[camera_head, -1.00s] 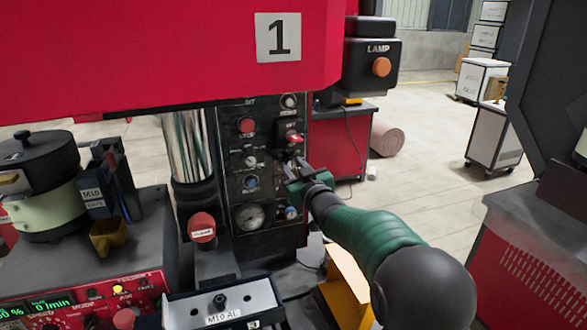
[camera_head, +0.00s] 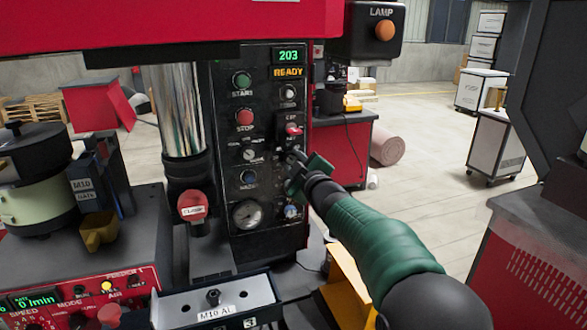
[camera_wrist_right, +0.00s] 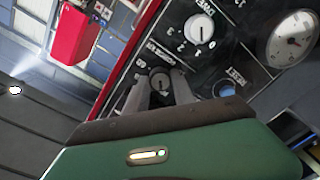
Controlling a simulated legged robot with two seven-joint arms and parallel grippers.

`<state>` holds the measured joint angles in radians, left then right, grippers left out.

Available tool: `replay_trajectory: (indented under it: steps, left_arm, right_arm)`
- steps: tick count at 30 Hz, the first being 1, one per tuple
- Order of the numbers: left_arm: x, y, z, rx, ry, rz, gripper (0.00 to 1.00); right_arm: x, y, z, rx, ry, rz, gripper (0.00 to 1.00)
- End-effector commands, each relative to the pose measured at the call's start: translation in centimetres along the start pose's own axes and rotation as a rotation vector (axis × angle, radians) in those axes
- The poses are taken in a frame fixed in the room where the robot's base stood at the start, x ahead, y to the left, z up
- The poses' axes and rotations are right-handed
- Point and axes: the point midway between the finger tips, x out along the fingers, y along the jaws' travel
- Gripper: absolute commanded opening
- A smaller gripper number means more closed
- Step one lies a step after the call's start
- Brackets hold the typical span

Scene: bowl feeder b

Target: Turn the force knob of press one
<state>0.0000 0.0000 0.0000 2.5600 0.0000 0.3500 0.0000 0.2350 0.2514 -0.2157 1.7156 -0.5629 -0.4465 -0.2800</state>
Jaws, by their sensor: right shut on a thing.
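Press one's dark control panel (camera_head: 261,100) stands upright in the middle of the head view, with a display reading 203 and READY. My right gripper (camera_head: 293,160) reaches the panel's right column, just below a red switch (camera_head: 292,130). In the right wrist view its two grey fingers (camera_wrist_right: 160,88) are closed on either side of the force knob (camera_wrist_right: 160,80), a small dark knob with a pale marker. The label beside it is partly hidden and hard to read. In the head view my gripper covers this knob. My left gripper is not in view.
A red lamp-side cabinet (camera_head: 345,150) is behind. Open floor lies to the right.

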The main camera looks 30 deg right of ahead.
Motion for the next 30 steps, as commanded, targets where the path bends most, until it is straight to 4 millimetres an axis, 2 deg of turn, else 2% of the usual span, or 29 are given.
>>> replay_trajectory:
  steps: [9,22,23,27,30]
  left_arm:
    - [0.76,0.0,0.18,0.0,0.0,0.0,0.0]
    - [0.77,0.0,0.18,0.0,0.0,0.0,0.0]
    - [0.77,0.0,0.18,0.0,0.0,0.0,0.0]
    - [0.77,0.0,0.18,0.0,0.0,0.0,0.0]
    - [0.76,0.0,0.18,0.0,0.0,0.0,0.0]
  right_arm:
    - [0.04,-0.3,0.08,-0.087,-0.004,-0.005,0.0]
    - [0.05,-0.36,0.09,-0.094,-0.005,-0.007,0.0]
    - [0.05,-0.36,0.09,-0.094,-0.005,-0.007,0.34]
    - [0.04,-0.29,0.07,-0.094,-0.005,-0.006,0.52]
    - [0.02,-0.21,0.04,-0.094,-0.004,-0.004,0.52]
